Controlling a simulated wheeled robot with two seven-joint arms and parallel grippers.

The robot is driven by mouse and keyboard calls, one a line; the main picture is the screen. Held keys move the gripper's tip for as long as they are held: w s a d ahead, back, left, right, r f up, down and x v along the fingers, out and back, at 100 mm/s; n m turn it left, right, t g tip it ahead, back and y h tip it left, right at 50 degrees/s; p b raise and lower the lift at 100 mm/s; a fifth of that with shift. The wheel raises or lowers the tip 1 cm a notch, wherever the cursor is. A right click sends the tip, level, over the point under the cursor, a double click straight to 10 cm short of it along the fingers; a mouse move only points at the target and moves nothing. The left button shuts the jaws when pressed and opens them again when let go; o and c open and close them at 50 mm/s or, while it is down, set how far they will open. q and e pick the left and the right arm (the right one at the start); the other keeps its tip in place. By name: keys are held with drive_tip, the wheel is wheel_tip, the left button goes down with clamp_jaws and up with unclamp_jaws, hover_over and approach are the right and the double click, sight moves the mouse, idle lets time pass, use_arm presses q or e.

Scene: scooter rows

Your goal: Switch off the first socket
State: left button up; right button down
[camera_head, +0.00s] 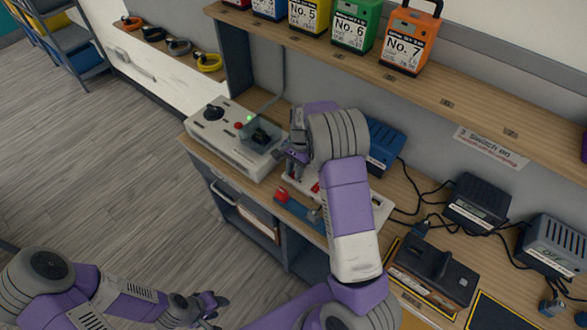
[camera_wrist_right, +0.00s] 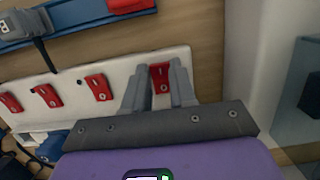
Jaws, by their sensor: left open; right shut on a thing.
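A white socket strip (camera_head: 376,207) with red switches lies on the bench, mostly hidden by my right arm in the head view. In the right wrist view the strip (camera_wrist_right: 130,77) shows several red switches in a row. My right gripper (camera_wrist_right: 155,85) is at the strip's end, its two fingers closed on either side of the end red switch (camera_wrist_right: 160,76). Its fingertips are low at the strip, and the switch's exact tilt is unclear. In the head view this gripper (camera_head: 287,168) is partly hidden by its wrist. My left gripper (camera_head: 214,303) is open and empty over the floor.
A grey control box (camera_head: 225,140) with a green light stands left of the strip. A blue bar with red parts (camera_head: 298,208) lies in front. Dark chargers (camera_head: 478,203) and cables are on the right. A shelf with numbered packs (camera_head: 405,40) overhangs the bench.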

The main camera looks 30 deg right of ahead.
drive_tip(key=shift+d+y, duration=0.1)
drive_tip(key=shift+y, duration=0.2)
drive_tip(key=c, duration=0.9)
unclamp_jaws()
drive_tip(key=p+v, duration=0.1)
drive_tip(key=v, duration=0.6)
drive_tip(key=shift+w+r+p, duration=0.1)
drive_tip(key=shift+r+p, duration=0.15)
drive_tip(key=shift+p, duration=0.1)
